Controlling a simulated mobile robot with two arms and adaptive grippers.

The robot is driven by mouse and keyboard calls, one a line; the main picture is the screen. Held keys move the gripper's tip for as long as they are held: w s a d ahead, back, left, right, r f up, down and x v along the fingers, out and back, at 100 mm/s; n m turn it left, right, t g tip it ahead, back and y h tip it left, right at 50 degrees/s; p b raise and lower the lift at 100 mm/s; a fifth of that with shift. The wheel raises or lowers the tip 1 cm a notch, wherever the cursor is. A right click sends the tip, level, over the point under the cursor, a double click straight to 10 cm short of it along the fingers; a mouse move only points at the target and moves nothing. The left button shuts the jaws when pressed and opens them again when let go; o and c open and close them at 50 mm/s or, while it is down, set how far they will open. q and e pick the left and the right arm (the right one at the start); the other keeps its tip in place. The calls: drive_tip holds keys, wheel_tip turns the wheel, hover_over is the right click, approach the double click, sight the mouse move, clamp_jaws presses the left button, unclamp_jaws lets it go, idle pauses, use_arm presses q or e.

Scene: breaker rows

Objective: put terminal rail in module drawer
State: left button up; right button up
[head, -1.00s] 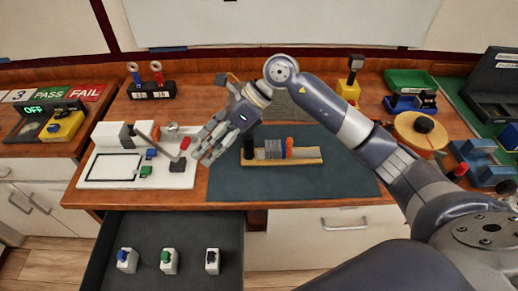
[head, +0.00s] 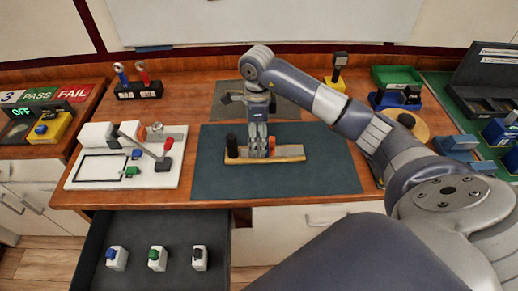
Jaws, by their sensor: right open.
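The terminal rail (head: 289,154) lies on the dark green mat (head: 325,175), a light wooden strip with a black post at its left end and an orange piece near its middle. My right gripper (head: 258,150) points down at the middle of the rail with its jaws open. The module drawer (head: 180,225) is pulled out below the table at the lower left. It holds several small white modules with blue, green and black tops near its front. My left gripper is out of view.
A white board (head: 90,184) with a lever and small switches lies left of the mat. A black stand (head: 139,90) with blue and red parts is behind it. A green tray (head: 397,78) is at the back right. The drawer's rear floor is clear.

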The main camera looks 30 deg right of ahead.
drive_tip(key=f, duration=0.1)
drive_tip(key=f+p, duration=0.1)
drive_tip(key=f, duration=0.1)
drive_tip(key=shift+d+f+p, duration=0.3)
drive_tip(key=shift+p, duration=0.1)
drive_tip(key=shift+f, duration=0.5)
drive_tip(key=shift+w, duration=0.1)
clamp_jaws()
drive_tip(key=shift+r, duration=0.1)
